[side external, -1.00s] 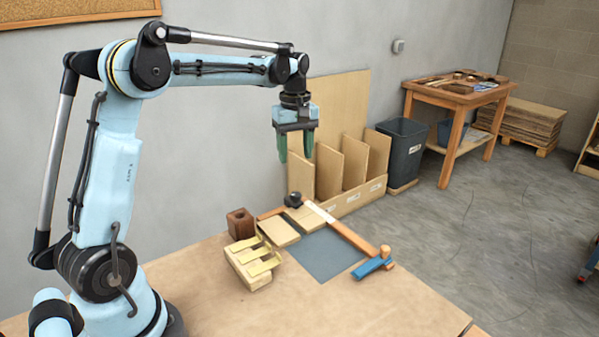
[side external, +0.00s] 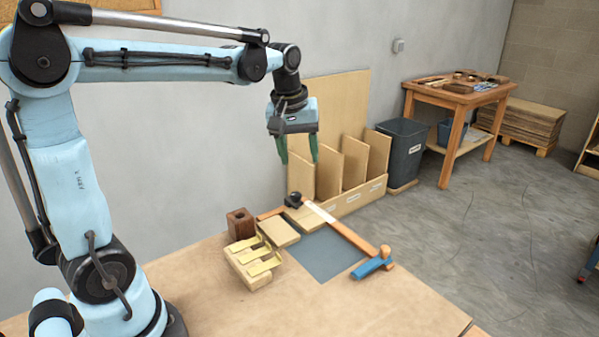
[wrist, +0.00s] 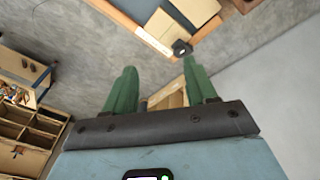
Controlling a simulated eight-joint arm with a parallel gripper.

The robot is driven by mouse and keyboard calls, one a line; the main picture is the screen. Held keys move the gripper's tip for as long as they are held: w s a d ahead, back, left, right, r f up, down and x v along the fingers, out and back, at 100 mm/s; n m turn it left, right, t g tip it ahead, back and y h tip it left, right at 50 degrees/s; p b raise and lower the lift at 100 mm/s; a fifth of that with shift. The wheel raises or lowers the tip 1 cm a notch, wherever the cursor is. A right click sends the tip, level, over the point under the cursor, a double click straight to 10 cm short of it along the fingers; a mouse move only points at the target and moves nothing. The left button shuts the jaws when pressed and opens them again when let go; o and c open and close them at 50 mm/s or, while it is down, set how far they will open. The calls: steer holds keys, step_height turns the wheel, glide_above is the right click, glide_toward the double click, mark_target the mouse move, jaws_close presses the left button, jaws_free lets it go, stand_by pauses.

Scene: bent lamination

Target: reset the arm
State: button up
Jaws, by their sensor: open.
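My gripper (side external: 298,150) hangs above the back of the work table (side external: 215,300), its two green fingers pointing down. The fingers are apart with nothing between them. In the wrist view my gripper (wrist: 162,92) also shows open and empty. On the table below are a wooden block with brass-coloured strips (side external: 252,262), a dark brown block with a hole (side external: 240,223), light wooden pieces (side external: 279,233), and a grey mat (side external: 325,256). The gripper touches none of these.
A blue-and-wood tool (side external: 373,265) lies at the mat's right corner. A rack of upright boards (side external: 345,203) stands behind the table, with a dark bin (side external: 403,150) and a side bench (side external: 455,95) farther right. The table's front is clear.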

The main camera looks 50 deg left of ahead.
steer(key=s+d+f+m+t, duration=0.4)
steer(key=s+d+f+m, duration=0.1)
steer(key=s+d+m, duration=0.4)
steer(key=shift+s+d+m+t+h, duration=0.25)
steer(key=shift+s+m+t, duration=0.2)
steer(key=shift+s, duration=0.25)
